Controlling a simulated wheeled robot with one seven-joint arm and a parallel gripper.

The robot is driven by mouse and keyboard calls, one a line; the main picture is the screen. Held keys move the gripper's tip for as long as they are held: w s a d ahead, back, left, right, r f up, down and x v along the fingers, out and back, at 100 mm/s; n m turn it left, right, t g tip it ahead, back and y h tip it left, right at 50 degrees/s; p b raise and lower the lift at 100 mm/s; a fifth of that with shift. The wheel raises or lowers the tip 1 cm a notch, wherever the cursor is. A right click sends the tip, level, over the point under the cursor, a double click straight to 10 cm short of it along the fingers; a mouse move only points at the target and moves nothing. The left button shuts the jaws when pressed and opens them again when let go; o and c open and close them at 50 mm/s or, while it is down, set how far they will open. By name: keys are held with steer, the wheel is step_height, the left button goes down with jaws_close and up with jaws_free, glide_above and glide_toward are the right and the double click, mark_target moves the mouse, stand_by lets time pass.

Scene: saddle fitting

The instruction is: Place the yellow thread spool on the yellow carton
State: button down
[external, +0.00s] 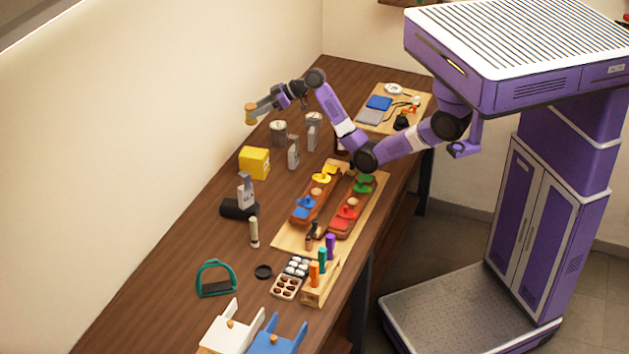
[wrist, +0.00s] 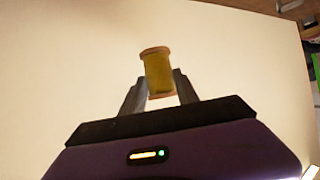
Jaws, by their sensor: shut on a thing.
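The yellow thread spool (external: 250,114) is held up in the air near the wall, above and a little left of the yellow carton in the external view. My gripper (external: 257,110) is shut on it. In the wrist view the spool (wrist: 157,72) stands between the two fingertips of my gripper (wrist: 161,88), with its pale end discs showing and a slight tilt. The yellow carton (external: 254,162) sits on the table near the wall edge, apart from the spool. The carton is not seen in the wrist view.
A wooden board with coloured pieces (external: 372,192) lies to the right. Bare table lies left of the block.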

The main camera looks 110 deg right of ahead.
step_height(320, 180, down, 14)
steer(key=shift+r+p, duration=0.25)
steer(key=shift+p, duration=0.1)
steer(key=shift+f, duration=0.15)
steer(key=c, duration=0.9)
jaws_free()
steer(key=b+v, duration=0.1)
steer(key=v, duration=1.1)
